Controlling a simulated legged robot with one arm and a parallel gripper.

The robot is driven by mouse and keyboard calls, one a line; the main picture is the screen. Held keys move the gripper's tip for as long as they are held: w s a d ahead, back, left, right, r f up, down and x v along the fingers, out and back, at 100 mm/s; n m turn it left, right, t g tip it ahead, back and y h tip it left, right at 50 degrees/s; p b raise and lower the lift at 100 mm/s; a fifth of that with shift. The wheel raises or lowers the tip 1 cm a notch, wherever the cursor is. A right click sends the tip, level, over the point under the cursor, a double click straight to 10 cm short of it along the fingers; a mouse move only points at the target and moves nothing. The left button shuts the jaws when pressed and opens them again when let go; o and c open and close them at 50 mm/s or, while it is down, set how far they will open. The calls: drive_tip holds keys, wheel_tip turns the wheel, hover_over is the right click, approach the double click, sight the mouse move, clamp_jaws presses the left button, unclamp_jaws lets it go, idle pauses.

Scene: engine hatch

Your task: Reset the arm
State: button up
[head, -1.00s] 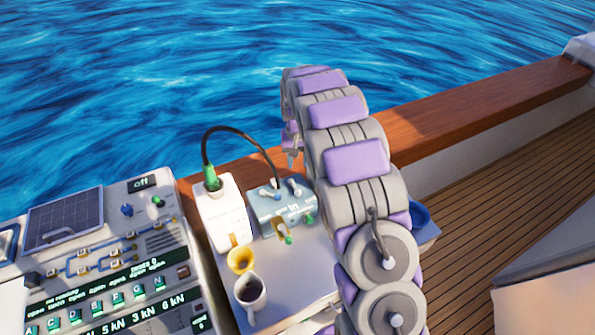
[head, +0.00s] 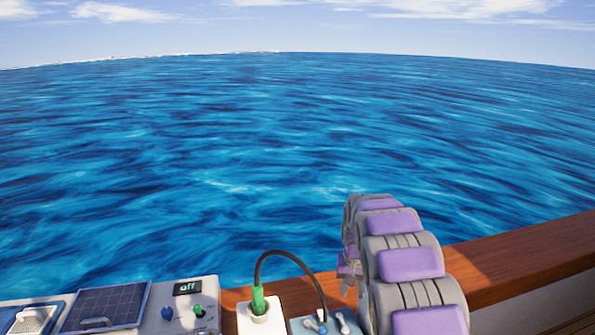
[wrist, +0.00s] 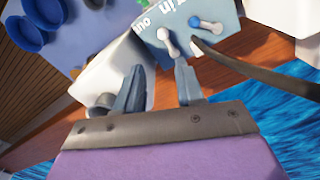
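My arm, grey with purple pads, rises at the right of the head view and curls over at the top. My gripper (wrist: 160,88) shows in the wrist view with its two blue-grey fingers apart and nothing between them. In the head view the gripper end (head: 347,275) is small and partly hidden behind my arm. Beyond the fingers in the wrist view are a white block (wrist: 112,68) and a blue box (wrist: 225,22) with "in" and "out" lettering and small levers.
A white box (head: 260,322) with a green plug (head: 258,299) and black cable stands beside the blue box (head: 328,325). A control panel (head: 205,290) with an "off" display and a solar panel (head: 103,307) is at the left. A wooden rail (head: 520,255) runs behind; open sea lies beyond.

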drive_tip(key=s+a+r+b, duration=0.1)
drive_tip(key=s+r, duration=0.2)
drive_tip(key=s, duration=0.8)
drive_tip(key=s+a+r+n+g+b, duration=0.1)
drive_tip(key=s+r, duration=0.2)
drive_tip(key=s, duration=0.8)
drive_tip(key=s+a+r+b, duration=0.1)
drive_tip(key=s+r, duration=0.2)
drive_tip(key=s, duration=0.8)
drive_tip(key=s+a+f+n+b, duration=0.1)
drive_tip(key=s+f, duration=0.1)
drive_tip(key=s, duration=1)
drive_tip(key=shift+a+f+g, duration=0.15)
drive_tip(key=shift+f+g, duration=0.15)
drive_tip(key=shift+f, duration=0.1)
